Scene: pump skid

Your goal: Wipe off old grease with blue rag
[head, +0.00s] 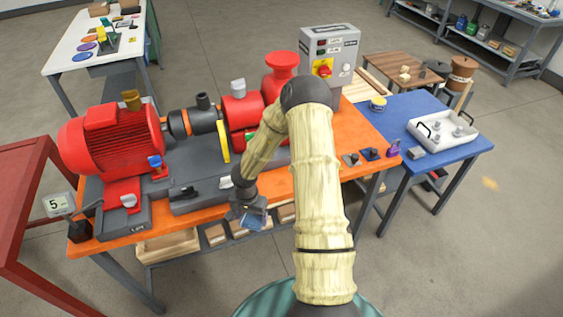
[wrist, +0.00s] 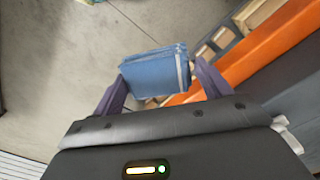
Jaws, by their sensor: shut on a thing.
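My gripper (head: 250,212) is at the front edge of the orange bench, below the middle of the pump skid in the head view. In the wrist view my gripper (wrist: 160,85) has its two purple fingers on either side of a folded blue rag (wrist: 155,72) and is shut on it. The blue rag (head: 254,222) also shows small under the gripper in the head view, just off the bench's front edge. The red motor (head: 105,140) and the red pump (head: 242,108) stand on a dark base. I cannot make out old grease in either view.
The orange bench (head: 350,128) holds a grey control box (head: 328,55) at the back. A blue table (head: 455,150) with a white tray (head: 443,130) stands at right. A red frame (head: 20,215) is at left. Wooden crates (head: 168,244) sit below the bench. Open floor lies in front.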

